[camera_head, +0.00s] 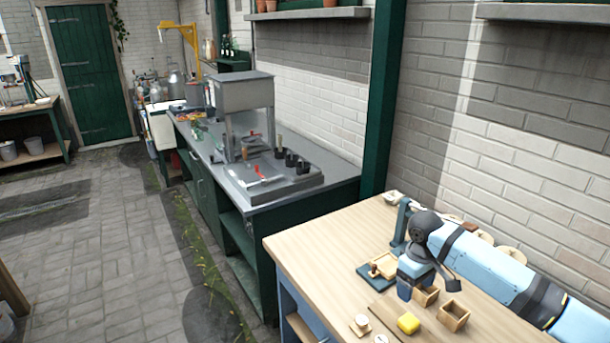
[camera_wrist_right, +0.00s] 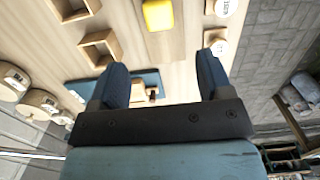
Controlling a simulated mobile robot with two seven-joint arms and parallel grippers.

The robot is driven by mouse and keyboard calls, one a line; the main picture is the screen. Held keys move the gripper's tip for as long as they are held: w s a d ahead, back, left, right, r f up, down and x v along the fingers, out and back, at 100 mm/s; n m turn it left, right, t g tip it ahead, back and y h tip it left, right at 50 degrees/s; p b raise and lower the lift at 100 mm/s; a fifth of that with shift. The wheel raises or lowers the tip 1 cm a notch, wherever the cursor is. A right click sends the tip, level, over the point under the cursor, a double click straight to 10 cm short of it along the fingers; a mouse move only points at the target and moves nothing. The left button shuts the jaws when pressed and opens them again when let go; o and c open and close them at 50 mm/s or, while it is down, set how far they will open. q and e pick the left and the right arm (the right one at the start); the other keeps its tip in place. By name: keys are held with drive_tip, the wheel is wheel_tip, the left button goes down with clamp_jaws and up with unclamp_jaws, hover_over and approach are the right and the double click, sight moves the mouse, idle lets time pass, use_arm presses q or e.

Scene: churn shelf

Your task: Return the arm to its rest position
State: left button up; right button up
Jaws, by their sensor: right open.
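My right arm comes in from the right in the head view, over the light wooden table (camera_head: 310,240). My right gripper (camera_head: 407,288) points down above the table, beside a small dark blue tray (camera_head: 366,279). The right wrist view shows my right gripper (camera_wrist_right: 162,72) with its two dark fingers wide apart and nothing held between them. The blue tray (camera_wrist_right: 148,76) shows behind and between the fingers, with a small wooden piece on it. My left gripper is in neither view.
Two open wooden boxes (camera_head: 454,317) (camera_wrist_right: 100,47), a yellow block (camera_head: 408,324) (camera_wrist_right: 158,15) and a white-topped round pot (camera_head: 361,323) stand close to the gripper. Round lidded jars (camera_head: 512,254) (camera_wrist_right: 40,103) line the wall side. The table's left end is clear.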

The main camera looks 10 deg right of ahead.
drive_tip(key=s+a+f+n+t+y, duration=0.1)
drive_tip(key=s+a+f, duration=0.3)
drive_tip(key=s+a, duration=0.35)
drive_tip(key=s+a+f+t+y, duration=0.1)
drive_tip(key=s+a+f, duration=0.3)
drive_tip(key=s+a, duration=0.4)
drive_tip(key=s+d+r+m+t+h, duration=0.1)
drive_tip(key=s+d+r+m, duration=0.15)
drive_tip(key=s, duration=0.65)
drive_tip(key=s+d+r+m+t+h, duration=0.1)
drive_tip(key=s+d, duration=0.2)
drive_tip(key=s, duration=0.7)
drive_tip(key=w+a+f+t+y+p, duration=0.3)
drive_tip(key=w+a+f+t, duration=0.3)
drive_tip(key=f, duration=0.4)
drive_tip(key=shift+w+a+n+t, duration=0.2)
drive_tip(key=shift+w+n+t, duration=0.2)
drive_tip(key=shift+t, duration=0.5)
